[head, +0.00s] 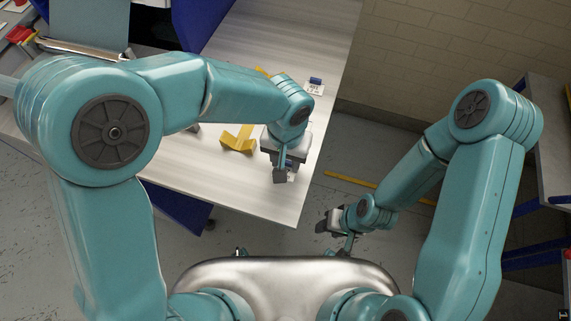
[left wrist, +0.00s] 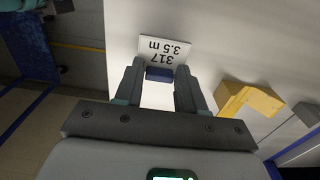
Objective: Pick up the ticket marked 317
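The ticket marked 317 (left wrist: 165,50), a white card that also reads 3.5 m, lies upside down in the left wrist view. A dark blue block (left wrist: 160,74) at its near edge sits between the two fingers of my left gripper (left wrist: 160,68). No clear gap shows on either side, but I cannot tell whether the fingers press on it. In the head view my left gripper (head: 281,175) points down near the table's front right corner and mostly hides this ticket. My right gripper (head: 330,222) is off the table's right side; its finger opening is unclear.
Another ticket (head: 314,90) with a blue block lies farther back on the pale table (head: 255,205). A yellow angled piece (head: 239,139) lies left of my left gripper and also shows in the left wrist view (left wrist: 248,98). A brick wall (head: 425,60) stands behind.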

